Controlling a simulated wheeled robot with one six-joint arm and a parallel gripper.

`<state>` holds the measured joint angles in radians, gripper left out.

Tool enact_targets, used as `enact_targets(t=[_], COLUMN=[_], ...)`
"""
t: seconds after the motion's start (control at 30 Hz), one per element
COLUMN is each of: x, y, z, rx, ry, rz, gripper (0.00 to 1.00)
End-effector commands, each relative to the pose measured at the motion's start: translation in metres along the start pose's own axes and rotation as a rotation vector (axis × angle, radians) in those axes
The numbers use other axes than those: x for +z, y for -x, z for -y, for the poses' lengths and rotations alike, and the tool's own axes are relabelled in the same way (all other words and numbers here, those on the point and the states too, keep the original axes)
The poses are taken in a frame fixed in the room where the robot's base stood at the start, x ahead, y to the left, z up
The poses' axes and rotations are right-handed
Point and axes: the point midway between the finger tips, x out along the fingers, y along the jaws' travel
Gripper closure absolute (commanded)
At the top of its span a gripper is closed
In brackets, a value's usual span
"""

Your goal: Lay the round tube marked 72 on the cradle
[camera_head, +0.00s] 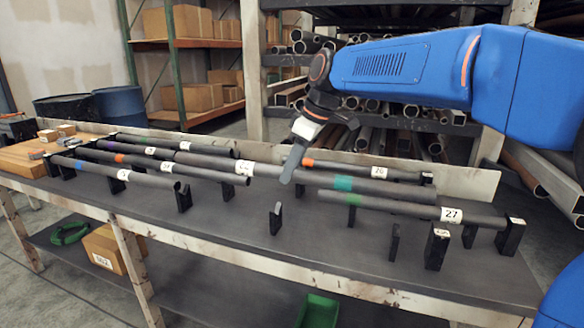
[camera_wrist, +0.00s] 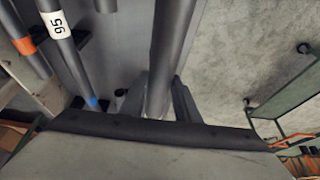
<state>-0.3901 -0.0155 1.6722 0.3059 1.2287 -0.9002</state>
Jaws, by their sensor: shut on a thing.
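My gripper (camera_head: 291,168) is shut on a dark round tube with a teal band (camera_head: 343,183), around its middle. The same tube runs away between the fingers in the wrist view (camera_wrist: 172,50). A white label (camera_head: 243,167) lies left of my gripper, apparently on this tube; I cannot read it surely. Black upright supports stand along the bench; two in front, one left (camera_head: 277,218) and one right (camera_head: 394,243), carry nothing. I cannot tell surely which supports form the cradle. No label reading 72 is clearly legible.
A tube labelled 27 (camera_head: 452,214) rests at the right front. A tube with an orange band (camera_head: 340,168) lies behind the held one. Several more tubes lie at the left, one with a blue band (camera_head: 80,165). A low board (camera_head: 465,182) edges the back.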

Motion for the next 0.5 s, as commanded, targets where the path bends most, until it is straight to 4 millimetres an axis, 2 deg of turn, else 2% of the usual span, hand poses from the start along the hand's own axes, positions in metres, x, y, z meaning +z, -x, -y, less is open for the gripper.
enact_targets(t=[0.5], x=[0.014], y=[-0.033], z=[-0.001], rx=[0.001], ry=[-0.001], rz=[0.0], gripper=[1.0])
